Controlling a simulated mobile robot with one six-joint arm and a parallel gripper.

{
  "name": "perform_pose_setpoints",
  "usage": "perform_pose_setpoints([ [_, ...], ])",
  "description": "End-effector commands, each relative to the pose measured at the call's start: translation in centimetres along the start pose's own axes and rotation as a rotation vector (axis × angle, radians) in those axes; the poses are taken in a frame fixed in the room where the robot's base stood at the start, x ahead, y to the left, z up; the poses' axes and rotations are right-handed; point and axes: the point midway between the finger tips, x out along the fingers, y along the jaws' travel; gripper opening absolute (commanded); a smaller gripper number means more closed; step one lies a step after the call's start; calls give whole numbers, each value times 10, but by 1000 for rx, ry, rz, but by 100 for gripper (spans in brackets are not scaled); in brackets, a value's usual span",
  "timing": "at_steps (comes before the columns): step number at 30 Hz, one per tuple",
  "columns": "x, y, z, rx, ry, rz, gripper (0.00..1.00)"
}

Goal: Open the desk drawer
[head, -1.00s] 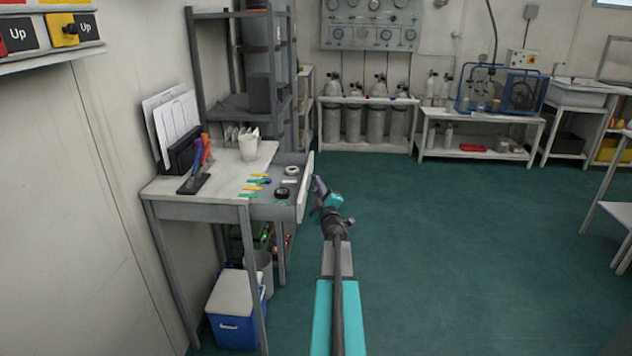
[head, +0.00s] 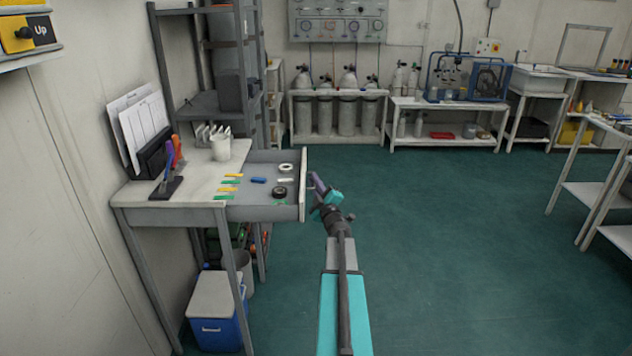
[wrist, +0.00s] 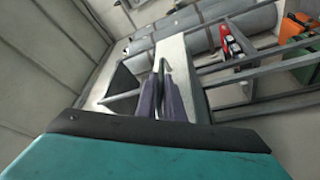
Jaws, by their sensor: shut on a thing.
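The desk (head: 195,188) stands at the left in the head view, with a pale top and grey legs. Its drawer (head: 262,210) is pulled well out to the right, and its inside shows. The pale drawer front (head: 303,184) stands upright at its right end. My gripper (head: 316,184) is at the outer side of that front. In the wrist view my gripper's purple fingers (wrist: 160,92) are close together against the pale drawer front (wrist: 173,58), shut on the drawer handle. The handle itself is mostly hidden between the fingers.
Coloured strips, a black tape roll (head: 279,192) and a white ring (head: 286,168) lie in the drawer. A blue cooler (head: 218,330) stands under the desk. A grey shelf (head: 215,105) rises behind it. The green floor (head: 450,240) to the right is clear.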

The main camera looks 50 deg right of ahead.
Motion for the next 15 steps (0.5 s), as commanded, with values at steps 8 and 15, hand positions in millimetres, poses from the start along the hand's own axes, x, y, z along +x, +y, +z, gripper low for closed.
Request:
perform_pose_setpoints([
  [8,2,-1,-5,1,7,0,15],
  [15,-1,-2,-5,1,7,-1,15],
])
